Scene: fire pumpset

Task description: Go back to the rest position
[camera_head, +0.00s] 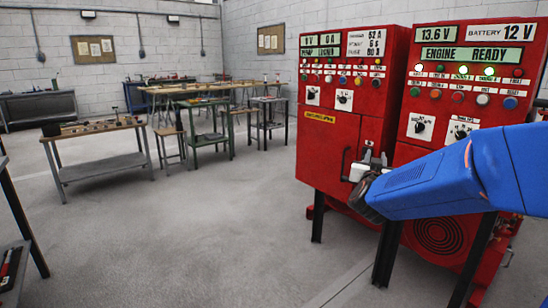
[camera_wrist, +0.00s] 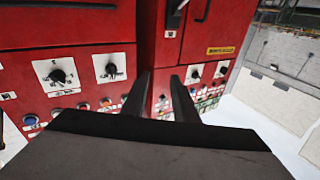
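My gripper (camera_wrist: 161,80) shows in the wrist view with two dark fingers apart and nothing between them, so it is open and empty. In the head view, my gripper (camera_head: 375,157) is small at the end of my blue arm, in front of the red control cabinets. It appears close to the left cabinet (camera_head: 330,150), near its black door handle (camera_head: 345,163); whether it touches anything cannot be told. My arm comes in from the right edge and hides part of the right cabinet (camera_head: 465,90).
In the wrist view, rotary switches (camera_wrist: 58,76) and coloured buttons on the red panels lie around the fingers. In the head view, a low workbench (camera_head: 100,170) and several tables stand left and at the back. The grey floor (camera_head: 210,235) between is clear. A dark-framed table (camera_head: 22,225) is at the left edge.

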